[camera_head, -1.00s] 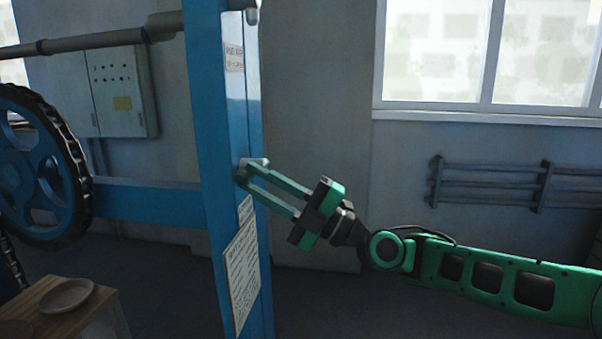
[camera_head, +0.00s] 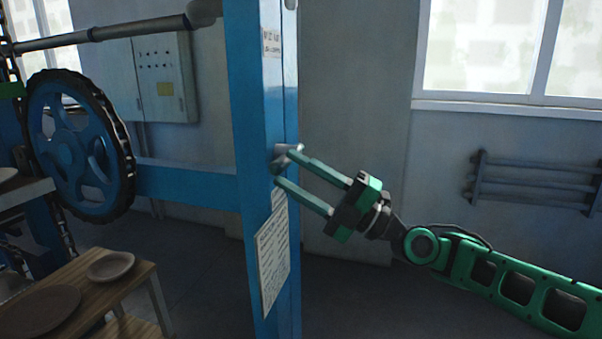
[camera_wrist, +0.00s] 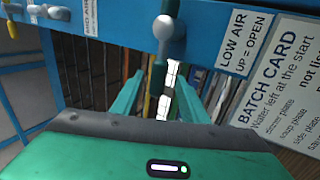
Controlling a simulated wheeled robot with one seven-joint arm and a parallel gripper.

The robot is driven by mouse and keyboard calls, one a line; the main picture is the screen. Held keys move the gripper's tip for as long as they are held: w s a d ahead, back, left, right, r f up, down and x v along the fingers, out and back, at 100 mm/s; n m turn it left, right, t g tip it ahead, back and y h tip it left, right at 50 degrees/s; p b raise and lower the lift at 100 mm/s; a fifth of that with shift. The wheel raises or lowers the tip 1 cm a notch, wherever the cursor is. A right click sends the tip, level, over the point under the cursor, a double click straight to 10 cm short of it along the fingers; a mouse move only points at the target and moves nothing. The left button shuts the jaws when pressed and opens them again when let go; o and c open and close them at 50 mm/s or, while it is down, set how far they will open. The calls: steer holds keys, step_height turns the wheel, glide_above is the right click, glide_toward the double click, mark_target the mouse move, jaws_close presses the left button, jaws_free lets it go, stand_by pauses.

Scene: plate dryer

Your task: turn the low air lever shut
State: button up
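The low air lever has a grey rounded hub (camera_wrist: 165,27) on the blue beam in the wrist view, left of the "LOW AIR, UP = OPEN" label (camera_wrist: 244,42). In the head view my gripper (camera_head: 288,167) is at the blue post (camera_head: 258,120), by the small grey lever (camera_head: 283,158). The lever's exact angle is hard to tell there.
A batch card (camera_wrist: 285,85) is beside the label. Another grey lever (camera_wrist: 48,12) and a yellow one (camera_wrist: 10,24) are at left in the wrist view. A wooden table (camera_head: 140,275) with plates, a blue wheel (camera_head: 75,145) and a wall cabinet (camera_head: 160,80) lie left of the post.

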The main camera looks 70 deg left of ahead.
steer(key=shift+s+r, duration=0.1)
steer(key=shift+s, duration=0.1)
steer(key=v, duration=1.1)
stand_by(0.4)
